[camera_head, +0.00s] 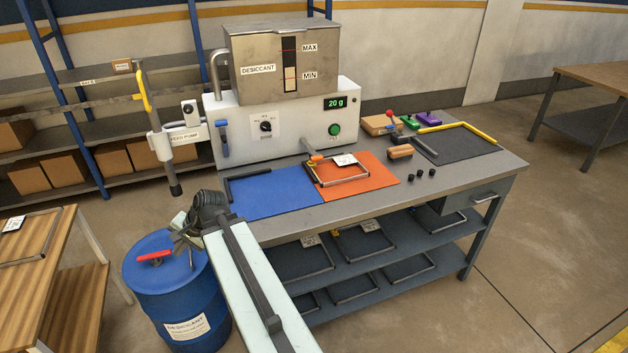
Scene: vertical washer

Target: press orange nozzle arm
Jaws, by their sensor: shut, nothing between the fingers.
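The orange nozzle arm (316,158) is a small orange piece at the end of a short grey spout on the front of the white dispensing machine (290,142). It sits above the back edge of the orange mat (383,178), close to a grey metal frame with a white label (344,160). My gripper (182,238) is at the left, past the front left corner of the bench. It appears over the blue drum, well apart from the nozzle arm. The gripper is shut and empty. My wrist partly hides its fingers.
A blue mat (275,195) lies left of the orange one. A feed pump with a yellow lever (142,92) stands at the machine's left. The blue drum (172,310) stands on the floor. Blocks and black knobs (420,174) sit to the right. The machine shows 20 g (335,103).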

